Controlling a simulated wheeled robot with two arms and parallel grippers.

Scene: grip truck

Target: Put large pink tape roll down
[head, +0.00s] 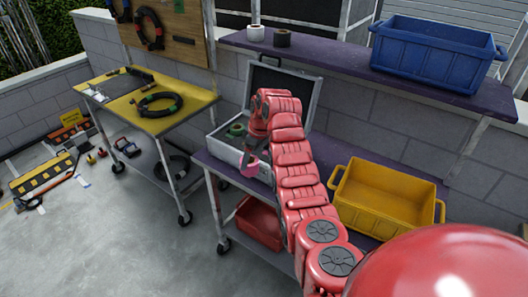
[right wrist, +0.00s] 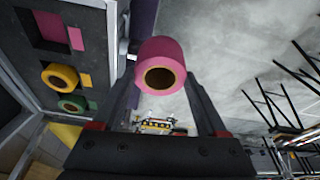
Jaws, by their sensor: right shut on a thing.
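The large pink tape roll (head: 249,168) is in my right gripper (head: 254,155), in front of the open case's near edge. In the right wrist view the pink roll (right wrist: 162,52) sits between the fingertips, its brown core facing the camera. The open case (head: 228,148) stands on the purple workbench with its lid raised. In the right wrist view its dark foam (right wrist: 58,100) shows a pink-floored recess (right wrist: 50,27), a yellow roll (right wrist: 60,77) and a green roll (right wrist: 72,103). My left gripper is not in view.
A yellow crate (head: 352,212) stands on the workbench right of my arm. A blue crate (head: 430,62), a white roll (head: 255,33) and a dark roll (head: 282,39) are on the shelf above. A yellow-topped cart (head: 190,100) with a coiled cable stands left. A red bin sits below the bench.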

